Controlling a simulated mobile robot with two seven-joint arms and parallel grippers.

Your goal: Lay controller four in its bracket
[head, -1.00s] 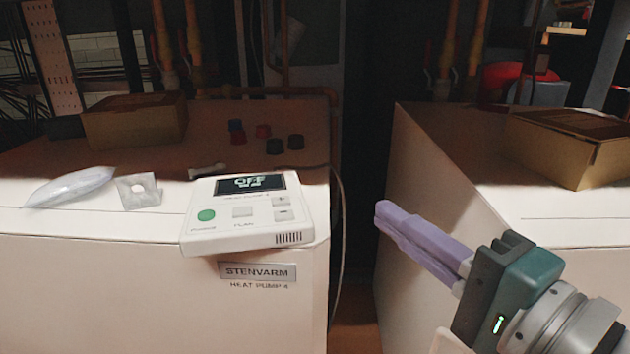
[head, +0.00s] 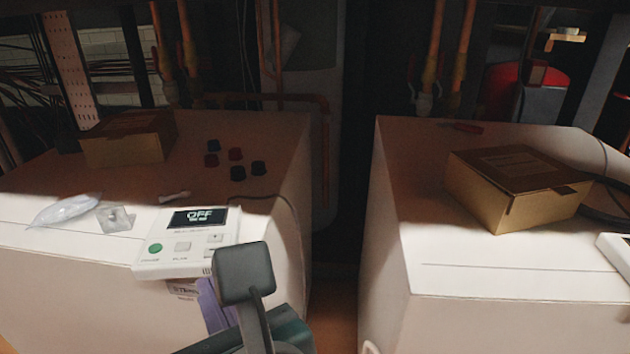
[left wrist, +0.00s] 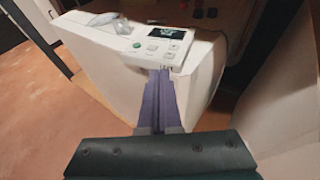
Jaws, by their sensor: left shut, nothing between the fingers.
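Controller four (head: 188,247) is a white box with a dark screen reading OFF, a green button and small grey keys. It lies tilted at the front edge of the left heat pump's top, overhanging the front a little; it also shows in the left wrist view (left wrist: 152,50). My left gripper (head: 203,284) has purple fingers, shut and empty, just below the controller's front edge. In the left wrist view the fingertips (left wrist: 160,73) point at that edge; I cannot tell whether they touch. I cannot make out the bracket. My right gripper is not in view.
The left heat pump (head: 60,260) also bears a clear bag (head: 64,211), a small pale plate (head: 116,218), several red, blue and dark caps (head: 237,173) and a cardboard box (head: 130,140). The right heat pump (head: 480,272) bears another box (head: 515,190). A dark gap separates them.

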